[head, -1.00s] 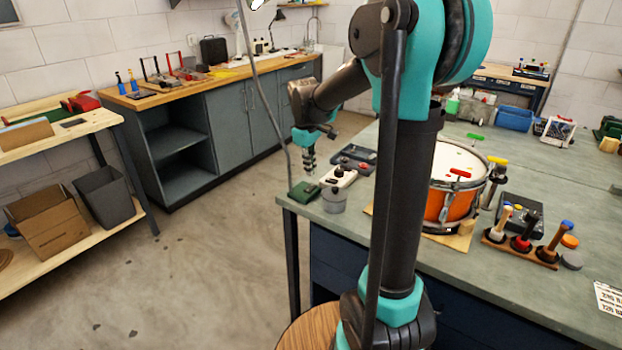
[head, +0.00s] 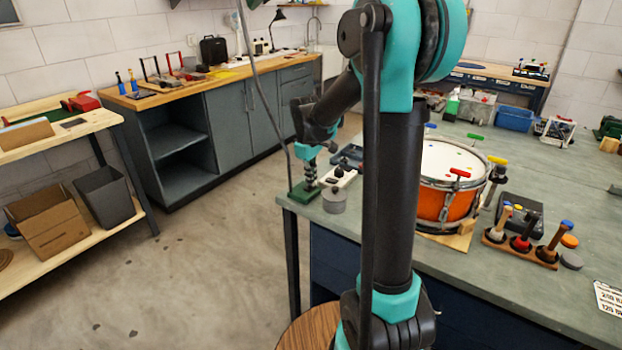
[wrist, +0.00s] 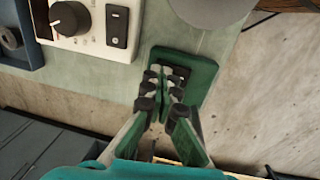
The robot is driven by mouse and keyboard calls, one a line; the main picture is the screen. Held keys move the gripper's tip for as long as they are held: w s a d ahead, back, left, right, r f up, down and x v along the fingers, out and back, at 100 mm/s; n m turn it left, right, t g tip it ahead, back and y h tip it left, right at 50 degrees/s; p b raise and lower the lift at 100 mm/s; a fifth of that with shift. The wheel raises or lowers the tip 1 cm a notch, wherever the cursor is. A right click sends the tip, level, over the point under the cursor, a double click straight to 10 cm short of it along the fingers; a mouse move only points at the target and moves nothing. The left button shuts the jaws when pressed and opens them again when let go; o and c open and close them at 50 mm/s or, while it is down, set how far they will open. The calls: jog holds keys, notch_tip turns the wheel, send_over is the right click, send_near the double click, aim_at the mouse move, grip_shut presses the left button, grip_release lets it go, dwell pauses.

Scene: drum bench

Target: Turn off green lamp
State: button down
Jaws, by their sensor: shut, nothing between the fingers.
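The green lamp base (head: 303,192) sits at the near left corner of the drum bench. A thin grey pole (head: 268,100) rises from there and leaves the top of the picture, where the lamp head is mostly cut off. In the wrist view the green base (wrist: 203,78) fills the middle, with a black switch (wrist: 181,74) partly hidden by my fingertips. My gripper (head: 311,184) points down onto the base; its fingertips (wrist: 160,80) are together with nothing between them, beside or over the switch. I cannot tell whether they touch it.
A white box with a knob and black rocker (wrist: 90,22) stands close beside the base. A grey round container (head: 334,200) is at its right. An orange drum (head: 445,195) and a mallet rack (head: 520,250) stand farther right. Floor lies past the bench edge.

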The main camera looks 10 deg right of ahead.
jog(key=shift+s+a, duration=0.1)
jog(key=shift+s+a+r, duration=0.15)
jog(key=shift+s+a, duration=0.3)
dwell(0.4)
notch_tip(320, 180, up, 14)
jog(key=w+d, duration=0.1)
jog(key=shift+d, duration=0.15)
dwell(0.5)
